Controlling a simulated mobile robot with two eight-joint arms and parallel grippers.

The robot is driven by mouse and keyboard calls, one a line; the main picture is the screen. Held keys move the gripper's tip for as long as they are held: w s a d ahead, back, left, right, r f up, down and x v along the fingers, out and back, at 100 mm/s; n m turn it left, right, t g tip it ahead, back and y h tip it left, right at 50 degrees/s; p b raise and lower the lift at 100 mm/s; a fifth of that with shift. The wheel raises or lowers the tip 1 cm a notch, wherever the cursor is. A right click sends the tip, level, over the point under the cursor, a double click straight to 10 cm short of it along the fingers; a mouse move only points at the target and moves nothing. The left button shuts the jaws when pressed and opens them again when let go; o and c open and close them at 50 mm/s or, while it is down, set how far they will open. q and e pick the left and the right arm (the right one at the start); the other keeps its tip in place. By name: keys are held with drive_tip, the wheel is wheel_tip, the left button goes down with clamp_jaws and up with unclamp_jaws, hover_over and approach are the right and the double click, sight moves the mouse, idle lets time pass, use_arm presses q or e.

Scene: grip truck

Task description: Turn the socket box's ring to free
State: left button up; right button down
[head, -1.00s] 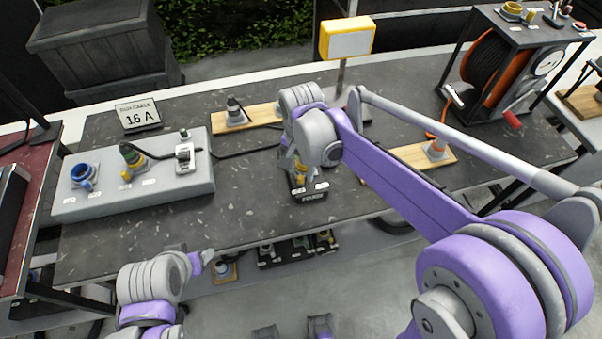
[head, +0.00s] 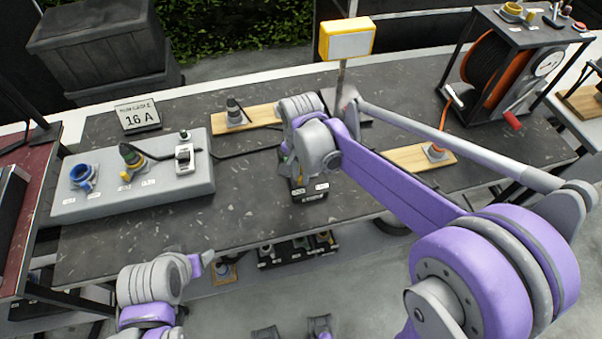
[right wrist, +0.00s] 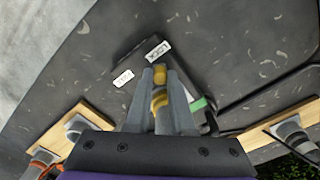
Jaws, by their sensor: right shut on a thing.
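The socket box is a small black box (head: 310,195) with two white labels, on the dark table in the head view. In the right wrist view the box (right wrist: 130,60) lies under my right gripper (right wrist: 161,80); one label seems to read LOCK, the other is too small to read. The gripper's grey fingers are shut on the yellow ring (right wrist: 159,98), whose yellow knob (right wrist: 160,74) points toward the LOCK-like label. In the head view my right wrist hides the ring. My left gripper (head: 205,262) hangs at the table's front edge, away from the box; its fingers are unclear.
A grey panel (head: 100,204) with several connectors stands on the left. Wooden boards with plugs lie behind (head: 262,116) and to the right (head: 412,153) of the box. A cable reel (head: 485,70) stands at the back right. A dark cable runs near the box.

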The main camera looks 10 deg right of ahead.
sight(316, 180)
drive_tip(key=shift+d+n, duration=0.1)
drive_tip(key=shift+n, duration=0.2)
drive_tip(key=d+n, duration=0.1)
drive_tip(key=n, duration=0.1)
drive_tip(key=d+n, duration=0.1)
drive_tip(key=n, duration=0.1)
drive_tip(key=shift+s+b, duration=0.15)
drive_tip(key=shift+b, duration=0.25)
drive_tip(key=shift+w+d+n+b, duration=0.1)
drive_tip(key=shift+d+n, duration=0.25)
drive_tip(key=shift+n, duration=0.55)
drive_tip(key=shift+w+d+n+b, duration=0.1)
drive_tip(key=shift+d+n, duration=0.2)
drive_tip(key=shift+n, duration=0.6)
drive_tip(key=shift+w+d+n+b, duration=0.1)
drive_tip(key=shift+d+n, duration=0.25)
drive_tip(key=shift+n, duration=0.55)
drive_tip(key=c, duration=0.8)
unclamp_jaws()
drive_tip(key=shift+r, duration=0.15)
